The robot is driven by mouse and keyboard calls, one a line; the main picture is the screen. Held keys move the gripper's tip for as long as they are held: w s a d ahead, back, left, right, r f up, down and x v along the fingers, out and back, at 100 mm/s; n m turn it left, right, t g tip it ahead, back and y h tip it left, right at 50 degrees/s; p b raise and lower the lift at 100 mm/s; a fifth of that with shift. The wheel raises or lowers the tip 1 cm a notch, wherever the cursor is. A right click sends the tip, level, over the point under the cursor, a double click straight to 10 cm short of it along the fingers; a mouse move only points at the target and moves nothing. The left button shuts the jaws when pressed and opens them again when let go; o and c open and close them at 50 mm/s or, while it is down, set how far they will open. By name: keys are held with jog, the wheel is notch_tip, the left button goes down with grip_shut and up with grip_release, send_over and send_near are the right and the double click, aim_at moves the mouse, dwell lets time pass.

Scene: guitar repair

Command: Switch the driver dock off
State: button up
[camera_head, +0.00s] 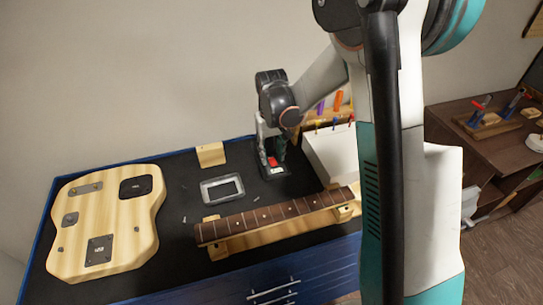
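A small dark device with a red part and a pale label, which looks like the driver dock (273,171), sits on the dark bench top near the back, right of centre. My gripper (270,158) points down directly over it, with its fingertips close to the red part. Whether they touch it is too small to tell. The fingers hide much of the device. I cannot tell whether they are open or shut, or how the switch is set.
A guitar body (125,225) lies at the left of the bench. A fretboard neck (270,217) rests on wooden supports in front. A grey-framed tray (222,190) and wooden block (211,154) stand left of my gripper. A white box (331,154) and tool rack are close on its right.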

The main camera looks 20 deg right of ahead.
jog(key=shift+f, duration=0.35)
jog(key=shift+c, duration=0.3)
grip_shut()
jog(key=shift+s, duration=0.1)
jog(key=shift+s+r+t+b, duration=0.1)
jog(key=shift+s+t+b, duration=0.2)
jog(key=shift+t, duration=0.55)
jog(key=shift+s+t+b, duration=0.1)
jog(key=shift+t+b, duration=0.3)
jog(key=shift+t, duration=0.45)
